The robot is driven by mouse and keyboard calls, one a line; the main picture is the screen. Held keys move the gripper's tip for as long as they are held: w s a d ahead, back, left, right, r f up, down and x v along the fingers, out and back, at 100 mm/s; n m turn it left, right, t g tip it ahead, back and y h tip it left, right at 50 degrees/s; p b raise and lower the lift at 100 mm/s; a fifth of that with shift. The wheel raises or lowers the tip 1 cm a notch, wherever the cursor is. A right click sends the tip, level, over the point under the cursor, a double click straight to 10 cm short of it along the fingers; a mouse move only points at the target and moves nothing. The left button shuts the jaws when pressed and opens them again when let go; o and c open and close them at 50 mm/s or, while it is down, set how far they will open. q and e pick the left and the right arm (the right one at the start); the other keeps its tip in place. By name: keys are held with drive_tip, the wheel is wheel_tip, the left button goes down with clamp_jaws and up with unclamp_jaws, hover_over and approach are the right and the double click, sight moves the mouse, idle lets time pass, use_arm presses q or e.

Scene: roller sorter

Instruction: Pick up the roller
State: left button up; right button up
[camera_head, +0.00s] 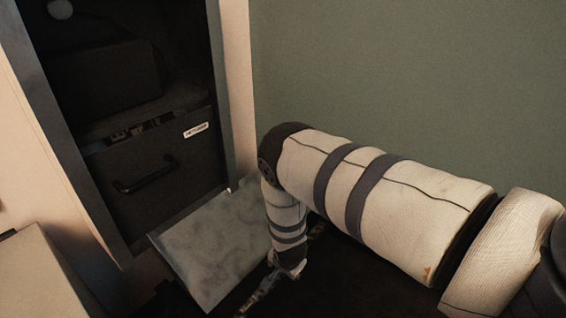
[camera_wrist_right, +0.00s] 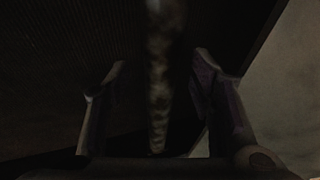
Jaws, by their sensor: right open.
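The roller (camera_wrist_right: 160,75) is a long, mottled brown bar that runs up the middle of the right wrist view, which is dark. My right gripper (camera_wrist_right: 158,66) is open, with one finger on each side of the roller and a gap on both sides. I cannot tell how deep the roller sits between the fingers. My left gripper is not in view.
A grey-green marbled panel (camera_head: 215,245) lies left of my right forearm. A dark cabinet (camera_head: 150,170) with a handled, labelled drawer stands behind it at the left. A pale box (camera_head: 40,275) is at the lower left. A plain green wall (camera_head: 420,80) fills the back right.

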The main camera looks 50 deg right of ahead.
clamp_jaws()
drive_tip(key=shift+r, duration=0.1)
drive_tip(key=shift+w+r, duration=0.1)
drive_tip(key=shift+r, duration=0.2)
wheel_tip(320, 180, up, 7)
drive_tip(key=shift+f+p, duration=0.15)
drive_tip(key=shift+p, duration=1)
drive_tip(key=s+d+p, duration=0.2)
drive_tip(key=s+d, duration=0.1)
drive_tip(key=s, duration=1.4)
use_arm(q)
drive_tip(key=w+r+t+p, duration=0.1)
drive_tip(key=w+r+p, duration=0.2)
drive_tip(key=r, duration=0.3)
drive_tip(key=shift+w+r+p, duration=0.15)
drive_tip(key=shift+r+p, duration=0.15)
use_arm(e)
drive_tip(key=r, duration=0.4)
drive_tip(key=shift+s+d+r, duration=0.1)
drive_tip(key=shift+s+d, duration=0.1)
drive_tip(key=shift+s, duration=0.2)
